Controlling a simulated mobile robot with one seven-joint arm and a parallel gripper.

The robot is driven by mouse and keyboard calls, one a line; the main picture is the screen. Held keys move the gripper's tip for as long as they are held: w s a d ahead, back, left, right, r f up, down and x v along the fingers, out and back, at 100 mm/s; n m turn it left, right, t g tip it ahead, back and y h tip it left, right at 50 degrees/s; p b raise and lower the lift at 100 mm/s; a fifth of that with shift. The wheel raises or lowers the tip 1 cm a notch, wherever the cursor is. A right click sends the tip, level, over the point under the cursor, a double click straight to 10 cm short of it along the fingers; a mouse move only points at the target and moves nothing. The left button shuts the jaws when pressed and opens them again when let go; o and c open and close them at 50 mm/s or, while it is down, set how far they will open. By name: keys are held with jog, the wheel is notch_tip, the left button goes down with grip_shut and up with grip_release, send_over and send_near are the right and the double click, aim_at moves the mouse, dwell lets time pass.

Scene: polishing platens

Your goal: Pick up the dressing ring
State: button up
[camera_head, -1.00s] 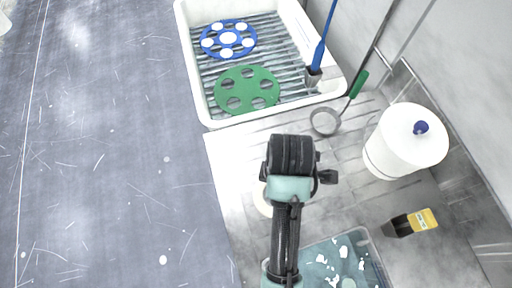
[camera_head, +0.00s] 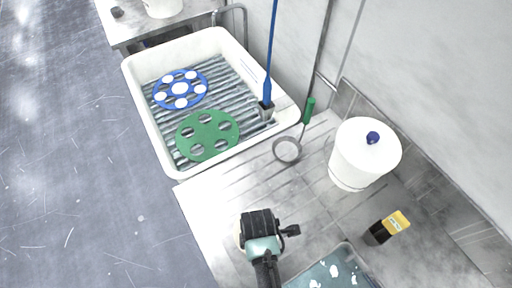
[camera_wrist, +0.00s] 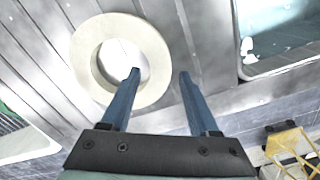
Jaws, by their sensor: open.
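The dressing ring (camera_wrist: 120,26) is a flat cream ring with a round hole, lying on the grey metal bench in the wrist view. In the head view only a pale sliver of it (camera_head: 238,236) shows at the left of my wrist. My gripper (camera_wrist: 159,74) is open and empty, with two blue fingers. In the wrist view the left fingertip overlaps the hole's right side, and the right fingertip lies outside the ring to the right. The height of the fingers above the ring is unclear. In the head view the fingers are hidden.
A white tray (camera_head: 152,124) holds a blue disc (camera_head: 171,88) and a green disc (camera_head: 208,137). A teal-bottomed tub (camera_head: 330,272) is near my gripper.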

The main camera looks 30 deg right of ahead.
jog(key=shift+f, duration=0.7)
grip_shut()
jog(key=shift+w+r, duration=0.1)
jog(key=shift+r, duration=0.05)
dwell(0.7)
